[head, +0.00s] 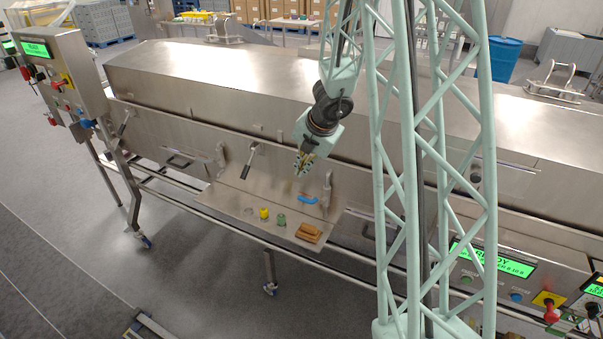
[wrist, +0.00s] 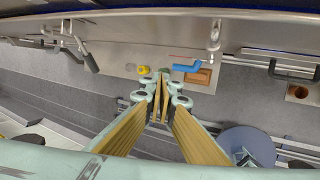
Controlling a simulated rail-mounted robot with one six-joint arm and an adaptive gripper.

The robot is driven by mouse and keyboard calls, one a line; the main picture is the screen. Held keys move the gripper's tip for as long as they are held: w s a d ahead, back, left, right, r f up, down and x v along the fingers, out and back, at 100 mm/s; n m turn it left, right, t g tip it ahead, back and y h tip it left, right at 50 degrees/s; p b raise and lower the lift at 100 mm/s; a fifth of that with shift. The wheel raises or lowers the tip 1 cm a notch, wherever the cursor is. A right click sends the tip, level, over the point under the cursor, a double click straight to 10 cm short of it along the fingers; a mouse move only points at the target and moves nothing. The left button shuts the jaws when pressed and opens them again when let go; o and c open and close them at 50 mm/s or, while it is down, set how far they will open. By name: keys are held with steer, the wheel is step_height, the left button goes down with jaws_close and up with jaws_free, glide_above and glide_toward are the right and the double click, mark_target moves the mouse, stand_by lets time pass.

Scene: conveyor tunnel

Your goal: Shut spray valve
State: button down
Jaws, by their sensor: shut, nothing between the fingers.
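A blue lever handle (head: 308,199), which looks like the spray valve's, sits in front of the steel tunnel, just left of a grey pipe fitting (head: 327,188). The handle lies roughly sideways; I cannot tell whether the valve is open or shut. In the wrist view the blue handle (wrist: 186,68) shows just beyond and right of my fingertips. My gripper (head: 302,166) hangs above and in front of the shelf, up and left of the handle, and apart from it. In the wrist view my gripper (wrist: 161,82) has its fingertips together, with nothing between them.
A dark-handled lever (head: 249,162) is to the left. The long tunnel housing (head: 230,80) lies behind. My lattice column blocks the view at right.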

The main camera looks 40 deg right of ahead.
steer(key=w+a+n+g+y+b, duration=0.1)
steer(key=w+a+n+b, duration=0.2)
steer(key=a+n+b, duration=0.45)
steer(key=s+d+n+g+h+b, duration=0.2)
steer(key=s+d+n+b, duration=0.1)
steer(key=d+n+b, duration=0.4)
steer(key=shift+d+r+n+h+b, duration=0.2)
steer(key=shift+n+h+b, duration=0.15)
steer(key=shift+n, duration=1.5)
steer(key=shift+f, duration=0.2)
